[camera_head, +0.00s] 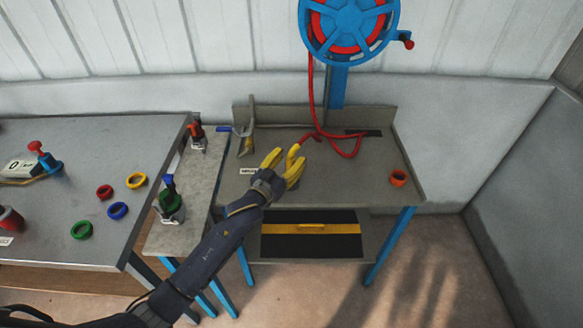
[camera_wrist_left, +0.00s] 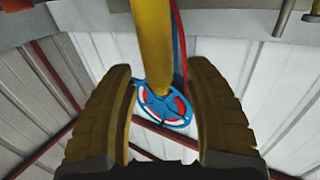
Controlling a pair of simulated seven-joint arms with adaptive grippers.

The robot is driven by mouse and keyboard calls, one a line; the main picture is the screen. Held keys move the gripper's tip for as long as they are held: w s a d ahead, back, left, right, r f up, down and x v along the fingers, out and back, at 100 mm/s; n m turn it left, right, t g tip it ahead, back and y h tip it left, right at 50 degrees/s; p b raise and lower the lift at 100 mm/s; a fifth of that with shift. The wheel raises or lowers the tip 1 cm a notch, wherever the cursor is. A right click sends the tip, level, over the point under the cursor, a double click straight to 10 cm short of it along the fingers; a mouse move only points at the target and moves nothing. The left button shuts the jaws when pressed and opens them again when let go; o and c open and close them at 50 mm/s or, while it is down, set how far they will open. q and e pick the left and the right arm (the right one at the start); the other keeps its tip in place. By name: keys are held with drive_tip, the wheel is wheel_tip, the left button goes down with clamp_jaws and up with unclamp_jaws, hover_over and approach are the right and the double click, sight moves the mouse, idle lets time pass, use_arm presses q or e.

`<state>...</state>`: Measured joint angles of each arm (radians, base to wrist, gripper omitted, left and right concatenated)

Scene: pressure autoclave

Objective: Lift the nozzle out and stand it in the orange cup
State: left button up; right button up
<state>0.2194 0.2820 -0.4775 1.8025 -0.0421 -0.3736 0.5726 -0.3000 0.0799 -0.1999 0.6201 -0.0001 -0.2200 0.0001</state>
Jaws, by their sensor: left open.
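My left gripper (camera_head: 284,162) is over the grey bench with its yellow fingers spread open. A yellow rod-like piece, which looks like the nozzle (camera_head: 293,152), is at the fingers, near the end of the red hose. In the left wrist view the yellow nozzle (camera_wrist_left: 152,45) runs down from the top edge between the two open fingers, with a gap to each side. I cannot tell whether it touches anything below. The orange cup (camera_head: 398,178) stands upright at the right of the bench, away from the gripper. My right gripper is not in view.
A red hose (camera_head: 311,95) hangs from the blue reel (camera_head: 349,28) and loops on the bench (camera_head: 345,185). A grey upright holder (camera_head: 247,135) stands at the bench's back left. The left table (camera_head: 60,190) carries several coloured rings. The bench between gripper and cup is clear.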

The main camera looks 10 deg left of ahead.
use_arm(q)
drive_tip(key=shift+w+d, duration=0.3)
drive_tip(key=shift+w, duration=0.35)
drive_tip(key=shift+c, duration=0.4)
clamp_jaws()
